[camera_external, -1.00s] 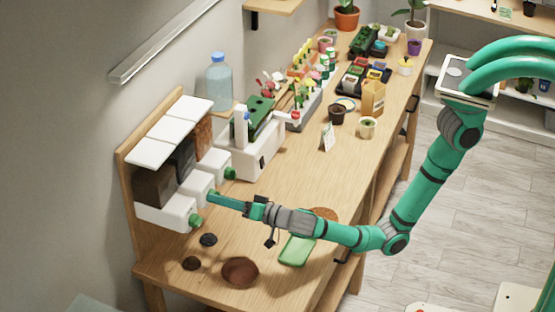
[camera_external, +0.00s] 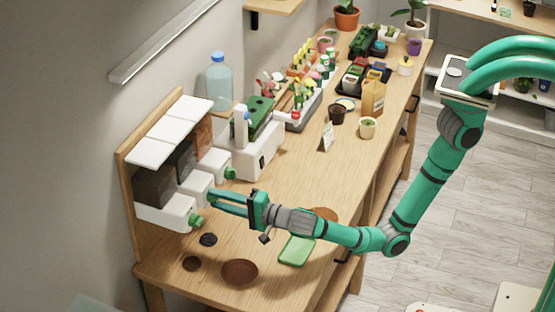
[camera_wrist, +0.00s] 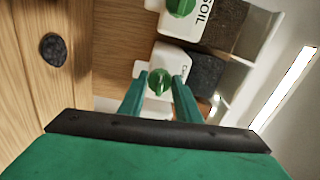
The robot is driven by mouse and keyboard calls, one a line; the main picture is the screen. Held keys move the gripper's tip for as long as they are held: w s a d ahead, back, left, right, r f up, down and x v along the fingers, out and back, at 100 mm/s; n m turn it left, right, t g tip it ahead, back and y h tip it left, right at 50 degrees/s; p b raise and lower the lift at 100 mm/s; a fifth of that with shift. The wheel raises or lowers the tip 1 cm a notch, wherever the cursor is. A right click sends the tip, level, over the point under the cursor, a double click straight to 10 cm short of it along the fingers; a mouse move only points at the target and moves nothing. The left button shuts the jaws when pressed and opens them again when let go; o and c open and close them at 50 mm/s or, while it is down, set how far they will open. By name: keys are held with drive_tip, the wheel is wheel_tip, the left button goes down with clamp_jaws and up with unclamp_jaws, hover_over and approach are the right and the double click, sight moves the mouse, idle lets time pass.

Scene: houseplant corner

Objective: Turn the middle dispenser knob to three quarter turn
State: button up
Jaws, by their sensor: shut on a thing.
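The middle dispenser (camera_external: 192,186) is a white box with a dark fill above it, in the row on the wooden backboard. In the wrist view its front (camera_wrist: 174,57) carries a partly hidden label. Its round green middle knob (camera_wrist: 158,82) has a pale pointer line and sits between my fingertips. My gripper (camera_external: 211,199) reaches it from the right, its two green fingers shut on opposite sides of the knob. In the external view the fingertips hide the knob.
The near dispenser knob (camera_external: 195,220) and far dispenser knob (camera_external: 230,173) are close on either side. A dark pile (camera_external: 208,240), a small brown pile (camera_external: 192,264) and a brown dish (camera_external: 239,272) lie in front.

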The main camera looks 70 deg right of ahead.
drive_tip(key=shift+f+m, duration=0.15)
drive_tip(key=shift+m, duration=0.15)
drive_tip(key=o, duration=1)
drive_tip(key=s, duration=1.1)
drive_tip(key=shift+w, duration=0.1)
